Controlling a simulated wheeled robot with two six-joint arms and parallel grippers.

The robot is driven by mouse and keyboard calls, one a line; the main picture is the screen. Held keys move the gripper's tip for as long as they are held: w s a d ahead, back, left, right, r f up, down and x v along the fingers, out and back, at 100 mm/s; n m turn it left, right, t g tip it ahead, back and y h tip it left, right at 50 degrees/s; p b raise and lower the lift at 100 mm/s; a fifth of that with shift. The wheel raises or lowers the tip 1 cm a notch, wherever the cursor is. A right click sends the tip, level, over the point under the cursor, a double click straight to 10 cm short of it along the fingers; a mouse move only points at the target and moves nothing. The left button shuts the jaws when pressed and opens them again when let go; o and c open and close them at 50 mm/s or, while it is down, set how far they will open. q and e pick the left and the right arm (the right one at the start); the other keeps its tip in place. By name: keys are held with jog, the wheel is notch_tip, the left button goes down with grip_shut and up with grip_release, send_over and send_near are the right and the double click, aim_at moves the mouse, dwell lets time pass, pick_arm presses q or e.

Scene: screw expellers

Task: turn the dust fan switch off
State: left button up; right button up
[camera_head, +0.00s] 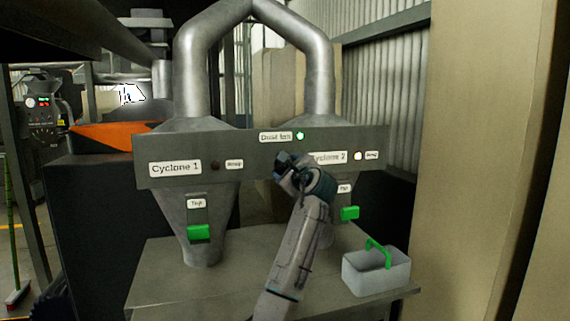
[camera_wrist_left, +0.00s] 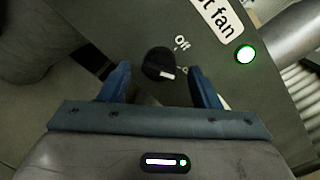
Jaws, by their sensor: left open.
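The dust fan switch is a round black knob (camera_wrist_left: 158,62) with a white mark, on a dark grey panel (camera_head: 250,150). Its mark points to the lower right, away from the "Off" label (camera_wrist_left: 182,42). The green lamp (camera_wrist_left: 245,54) beside the fan label is lit, and this lamp shows in the head view (camera_head: 300,135). My left gripper (camera_head: 284,163) is open in front of the panel below the "Dust fan" label (camera_head: 275,137) and hides the knob there. In the left wrist view the blue fingers (camera_wrist_left: 160,80) stand on either side of the knob; contact cannot be told. My right gripper is not in view.
Two cyclone cones with green handles (camera_head: 199,232) (camera_head: 349,213) hang below the panel. A "Cyclone 2" lamp (camera_head: 358,156) glows pale. A grey bin (camera_head: 376,272) with a green handle stands at the right end of the metal table (camera_head: 165,285). The table's left front is clear.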

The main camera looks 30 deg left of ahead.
pick_arm(q)
jog(key=shift+w+a, duration=0.4)
jog(key=shift+a, duration=0.15)
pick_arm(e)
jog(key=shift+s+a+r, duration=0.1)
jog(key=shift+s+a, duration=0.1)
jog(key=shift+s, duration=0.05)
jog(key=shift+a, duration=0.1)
pick_arm(q)
jog(key=c, duration=1)
jog(key=shift+o, duration=0.2)
